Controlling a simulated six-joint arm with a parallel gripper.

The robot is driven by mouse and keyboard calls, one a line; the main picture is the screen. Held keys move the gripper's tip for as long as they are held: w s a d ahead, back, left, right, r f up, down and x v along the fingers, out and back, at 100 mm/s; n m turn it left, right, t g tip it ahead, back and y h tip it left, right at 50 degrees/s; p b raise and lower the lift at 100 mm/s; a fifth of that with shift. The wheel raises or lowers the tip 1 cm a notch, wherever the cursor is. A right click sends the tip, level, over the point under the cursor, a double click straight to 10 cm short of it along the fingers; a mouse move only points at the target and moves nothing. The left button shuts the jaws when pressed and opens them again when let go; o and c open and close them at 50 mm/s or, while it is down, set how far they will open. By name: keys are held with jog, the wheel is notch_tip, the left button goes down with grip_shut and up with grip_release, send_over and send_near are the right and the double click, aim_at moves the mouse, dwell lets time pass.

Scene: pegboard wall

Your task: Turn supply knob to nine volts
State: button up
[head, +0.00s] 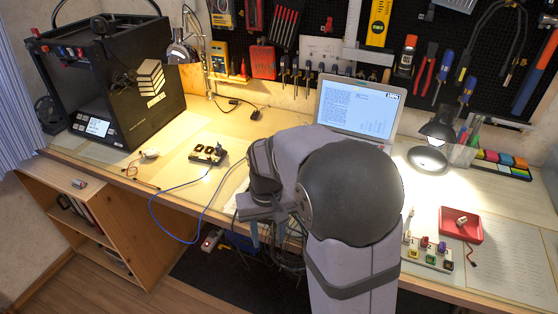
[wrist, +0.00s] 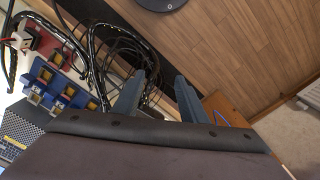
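I cannot pick out a supply knob for certain in either view. A small black unit (head: 207,153) with round tops and a blue cable lies on the bench left of my arm. A pale block (head: 428,252) with several coloured parts lies right of my arm. My gripper (head: 266,238) hangs by the bench's front edge, partly hidden by my own arm. In the wrist view its two blue-grey fingers (wrist: 160,78) stand apart with nothing between them. A blue board (wrist: 62,92) with several yellowish blocks is left of the fingers there.
A black 3D printer (head: 115,85) stands at the left, a laptop (head: 360,105) at the back. A red tray (head: 461,225) and a lit lamp (head: 430,140) are at the right. Dark cables (wrist: 105,50) loop beside my fingers. Bench between printer and arm is mostly free.

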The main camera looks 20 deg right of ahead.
jog(key=w+d+r+m+p, duration=0.2)
jog(key=w+d+p, duration=0.1)
jog(key=w, duration=0.4)
jog(key=w+d+r+m+p, duration=0.2)
jog(key=w+d+p, duration=0.2)
jog(key=w, duration=0.4)
jog(key=w+d+r+m+p, duration=0.2)
jog(key=w+d+r+p, duration=0.1)
jog(key=w+d, duration=0.2)
jog(key=shift+w+p, duration=0.4)
jog(key=shift+w, duration=1)
jog(key=shift+w+d+f, duration=0.15)
jog(key=shift+w+d, duration=0.05)
jog(key=shift+d, duration=0.25)
jog(key=shift+a+f+p, duration=0.1)
jog(key=shift+f+p, duration=0.85)
jog(key=shift+f, duration=2.7)
jog(key=shift+c, duration=0.4)
grip_shut()
